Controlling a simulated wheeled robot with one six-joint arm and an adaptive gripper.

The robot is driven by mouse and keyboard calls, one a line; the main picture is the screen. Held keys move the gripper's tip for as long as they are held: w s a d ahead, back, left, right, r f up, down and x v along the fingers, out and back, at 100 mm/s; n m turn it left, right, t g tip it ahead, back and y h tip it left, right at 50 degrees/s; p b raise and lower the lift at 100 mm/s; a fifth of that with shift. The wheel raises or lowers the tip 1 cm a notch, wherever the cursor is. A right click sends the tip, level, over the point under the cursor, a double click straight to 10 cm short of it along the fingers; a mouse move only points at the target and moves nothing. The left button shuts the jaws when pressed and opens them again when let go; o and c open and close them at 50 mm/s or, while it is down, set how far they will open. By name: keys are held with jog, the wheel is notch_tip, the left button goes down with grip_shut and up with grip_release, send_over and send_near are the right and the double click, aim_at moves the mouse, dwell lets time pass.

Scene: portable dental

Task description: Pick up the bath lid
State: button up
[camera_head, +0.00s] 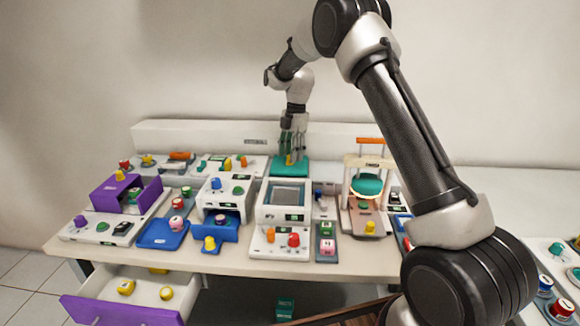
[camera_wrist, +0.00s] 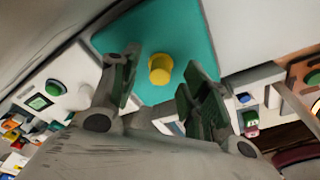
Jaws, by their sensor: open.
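The bath lid appears to be the teal plate (camera_head: 276,165) with a yellow knob, at the back of the table behind a white open-topped bath (camera_head: 264,214). In the wrist view the teal plate (camera_wrist: 115,42) fills the upper middle, with the yellow knob (camera_wrist: 160,69) standing on it. My gripper (camera_head: 292,150) is over the plate, pointing down. In the wrist view its open green-padded fingers (camera_wrist: 162,82) lie on either side of the knob, with gaps to it. They hold nothing.
A white back panel (camera_head: 200,137) runs close behind the plate. To the right stands a frame with an orange handle (camera_head: 370,141) and a green disc. Purple, white and blue units crowd the left. A purple-fronted drawer (camera_head: 120,312) hangs open below the table's front edge.

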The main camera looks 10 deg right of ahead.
jog(key=shift+a+f, duration=0.1)
jog(key=shift+f, duration=0.7)
grip_shut()
